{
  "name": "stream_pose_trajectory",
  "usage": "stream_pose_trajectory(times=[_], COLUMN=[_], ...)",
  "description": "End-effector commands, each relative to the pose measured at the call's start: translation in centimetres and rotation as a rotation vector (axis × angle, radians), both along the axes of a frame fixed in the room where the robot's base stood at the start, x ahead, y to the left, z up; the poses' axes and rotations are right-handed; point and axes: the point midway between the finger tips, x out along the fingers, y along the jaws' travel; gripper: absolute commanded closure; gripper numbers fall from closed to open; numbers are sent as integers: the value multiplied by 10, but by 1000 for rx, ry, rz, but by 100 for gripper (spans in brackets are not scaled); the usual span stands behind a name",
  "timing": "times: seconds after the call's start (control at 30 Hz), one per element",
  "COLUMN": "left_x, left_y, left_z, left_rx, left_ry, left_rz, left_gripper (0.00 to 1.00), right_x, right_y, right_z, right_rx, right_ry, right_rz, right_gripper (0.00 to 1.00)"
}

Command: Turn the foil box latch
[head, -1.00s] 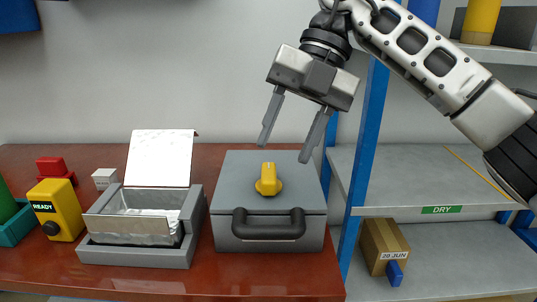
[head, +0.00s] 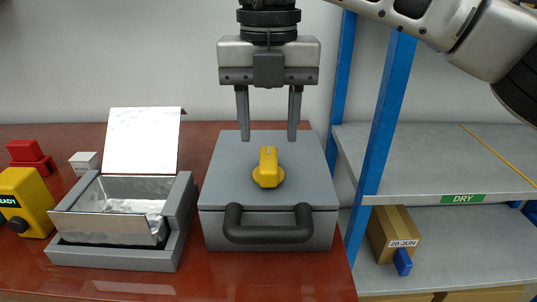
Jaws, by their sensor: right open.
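The grey foil box (head: 225,188) sits shut on the red-brown bench, with a dark handle (head: 268,232) across its front. A yellow latch knob (head: 268,168) stands on its lid, its ridge pointing roughly toward the back and front. My right gripper (head: 269,138) points straight down above the lid, just behind and above the knob in the picture. Its two fingers are apart, one on each side of the knob's line, with nothing between them and not touching the knob. My left gripper is not in the head view.
Left of the box is a grey tray (head: 110,257) holding an open foil-lined container (head: 125,190) with its lid raised. A yellow READY device (head: 25,200) and a red block (head: 30,158) stand farther left. A blue-posted shelf (head: 385,120) with a cardboard box (head: 392,230) stands at right.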

Motion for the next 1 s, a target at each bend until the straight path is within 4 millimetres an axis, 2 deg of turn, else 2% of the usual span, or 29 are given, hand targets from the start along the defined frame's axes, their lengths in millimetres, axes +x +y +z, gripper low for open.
stream_pose_trajectory(times=[0.1,0.3,0.67,0.7,0.83,0.87,1.0], left_x=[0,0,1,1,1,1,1], left_y=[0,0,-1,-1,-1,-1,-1], left_z=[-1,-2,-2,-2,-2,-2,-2], left_rx=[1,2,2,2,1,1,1], left_ry=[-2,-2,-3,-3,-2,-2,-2], left_rz=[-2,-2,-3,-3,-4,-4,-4], left_gripper=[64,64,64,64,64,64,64], right_x=[0,0,0,0,0,0,0], right_y=[0,0,0,0,0,0,0], right_z=[-23,-44,-50,-50,-50,-50,-49], right_rx=[-1,1,1,1,1,1,1], right_ry=[2,0,-1,-1,-1,-1,-1], right_rz=[1,-1,0,0,0,0,1], right_gripper=[55,55,55,60,96,99,99])
